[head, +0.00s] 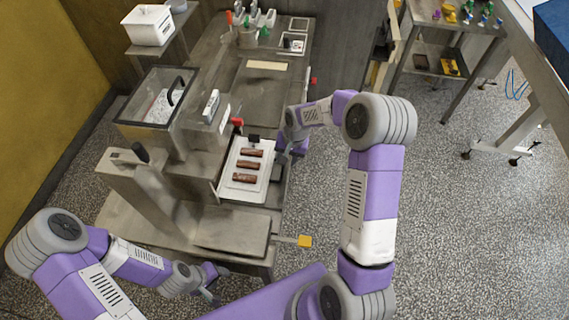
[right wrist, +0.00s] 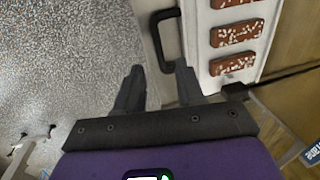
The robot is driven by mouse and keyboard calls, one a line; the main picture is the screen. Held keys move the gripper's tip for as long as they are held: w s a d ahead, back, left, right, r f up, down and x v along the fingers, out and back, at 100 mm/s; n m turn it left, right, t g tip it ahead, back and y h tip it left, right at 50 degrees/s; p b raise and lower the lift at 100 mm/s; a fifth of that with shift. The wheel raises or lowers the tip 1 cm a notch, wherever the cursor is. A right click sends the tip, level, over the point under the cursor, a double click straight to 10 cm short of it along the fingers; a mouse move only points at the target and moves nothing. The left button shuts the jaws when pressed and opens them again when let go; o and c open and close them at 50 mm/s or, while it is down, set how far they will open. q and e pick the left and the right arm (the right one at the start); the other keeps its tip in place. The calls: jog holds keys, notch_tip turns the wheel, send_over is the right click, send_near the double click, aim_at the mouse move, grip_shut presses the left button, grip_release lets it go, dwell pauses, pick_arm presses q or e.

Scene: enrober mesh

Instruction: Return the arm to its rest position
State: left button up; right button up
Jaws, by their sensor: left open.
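My right gripper (right wrist: 158,80) is open, its two dark fingers apart and nothing clasped between them. It is beside a white tray (right wrist: 285,15) with a black handle (right wrist: 158,40); the handle's end lies close to the fingertips, and I cannot tell whether they touch. In the head view my right gripper (head: 285,156) is at the tray's right edge, partly hidden by its own wrist. The tray (head: 236,195) carries three brown bars (head: 248,165); in the wrist view they have pale bits on top. My left gripper (head: 213,289) is open and empty, low at the machine's near end.
The steel machine (head: 235,225) fills the middle left, with a yellow knob (head: 305,241) sticking out at its near right. A clear-lidded box (head: 157,105) stands on it. A side table (head: 455,45) with small coloured items is at the upper right. The speckled floor (head: 460,220) at right is mostly free.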

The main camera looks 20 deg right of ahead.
jog(key=shift+r, duration=0.55)
